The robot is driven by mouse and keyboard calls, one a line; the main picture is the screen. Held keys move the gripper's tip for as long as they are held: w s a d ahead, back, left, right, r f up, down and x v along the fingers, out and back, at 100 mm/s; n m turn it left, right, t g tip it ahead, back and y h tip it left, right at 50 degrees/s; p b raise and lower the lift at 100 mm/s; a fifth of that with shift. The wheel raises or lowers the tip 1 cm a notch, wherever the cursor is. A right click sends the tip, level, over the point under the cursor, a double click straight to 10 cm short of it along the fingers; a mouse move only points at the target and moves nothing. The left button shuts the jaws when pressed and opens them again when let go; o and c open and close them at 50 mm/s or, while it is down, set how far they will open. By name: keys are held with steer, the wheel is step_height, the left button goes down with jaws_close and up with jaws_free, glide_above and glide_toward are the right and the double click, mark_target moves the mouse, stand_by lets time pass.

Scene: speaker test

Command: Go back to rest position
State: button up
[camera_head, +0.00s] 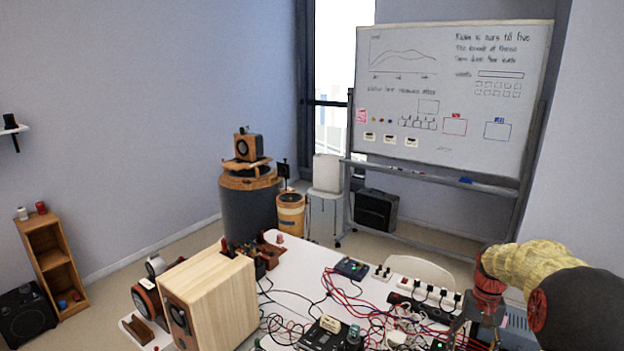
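My arm reaches in from the right edge, with a yellow wrapped link and red joints. Its end, my gripper (484,335), points down at the lower right, over or near the right part of the white table (305,262). The fingers are small, dark and partly cut off by the bottom edge, so I cannot tell whether they are open or shut, or whether they hold anything.
A wooden speaker (222,295) stands on the table's left. Tangled cables, a power strip (425,300) and small devices (352,268) crowd the middle and right. Behind are a dark drum (250,208) bearing another speaker (248,146), a whiteboard (450,95) and a chair (420,270).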

steer(key=s+a+r+n+t+b, duration=0.2)
steer(key=s+a+b, duration=0.3)
steer(key=s+a, duration=0.6)
steer(key=s+a+r+n+t+b, duration=0.2)
steer(key=s+a+r+t+b, duration=0.2)
steer(key=s+a, duration=0.7)
steer(key=s+t, duration=0.1)
steer(key=s, duration=0.5)
steer(key=shift+s+a+r+n+h+b, duration=0.15)
steer(key=shift+s+a+n+h+b, duration=0.1)
steer(key=shift+n+h+b, duration=0.15)
